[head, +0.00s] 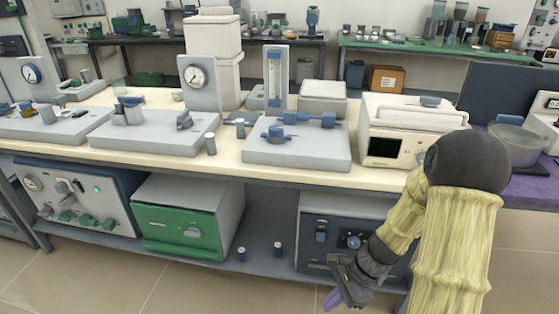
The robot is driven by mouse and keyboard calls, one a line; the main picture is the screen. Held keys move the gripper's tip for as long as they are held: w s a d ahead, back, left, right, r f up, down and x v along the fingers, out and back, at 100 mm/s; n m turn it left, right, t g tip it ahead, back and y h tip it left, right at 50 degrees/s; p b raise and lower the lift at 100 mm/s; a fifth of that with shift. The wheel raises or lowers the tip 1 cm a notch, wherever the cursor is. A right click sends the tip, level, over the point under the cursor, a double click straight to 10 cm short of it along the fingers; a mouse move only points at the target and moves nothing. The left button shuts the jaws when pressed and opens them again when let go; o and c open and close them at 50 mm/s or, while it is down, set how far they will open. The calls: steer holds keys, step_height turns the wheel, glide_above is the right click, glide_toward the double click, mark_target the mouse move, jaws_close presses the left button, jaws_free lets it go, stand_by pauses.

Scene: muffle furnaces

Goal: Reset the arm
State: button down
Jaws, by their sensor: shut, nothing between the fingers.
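My arm (455,225) reaches in from the bottom right, bent at a dark rounded joint, with pale yellow ribbed covering. My gripper (334,297) hangs low at the arm's end, pointing down and left. It is shut and empty, in front of the dark-fronted unit (318,232) on the lower shelf. The arm hides part of that unit and the right end of the bench.
A cream-topped bench (190,164) carries gauge stands and a white box with a dark display (384,148). Below, a green-fronted furnace (178,225) and a blue-grey unit (75,200) stand on the shelf (215,262). Tiled floor (130,285) in front is clear.

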steer(key=s+r+n+t+h+p, duration=0.1)
steer(key=r+n+p, duration=0.4)
steer(key=r+p, duration=0.6)
steer(key=s+d+r+n+t+h+p, duration=0.1)
steer(key=r+n+p, duration=0.4)
steer(key=r+p, duration=0.6)
steer(key=s+d+r+n+t+h+p, duration=0.1)
steer(key=r+n+h+p, duration=0.3)
steer(key=r+p, duration=0.6)
step_height(320, 180, up, 12)
steer(key=shift+d+r+n+t+p, duration=0.25)
steer(key=shift+n+t+p, duration=0.15)
steer(key=shift+n+t, duration=0.4)
steer(key=shift+s, duration=0.1)
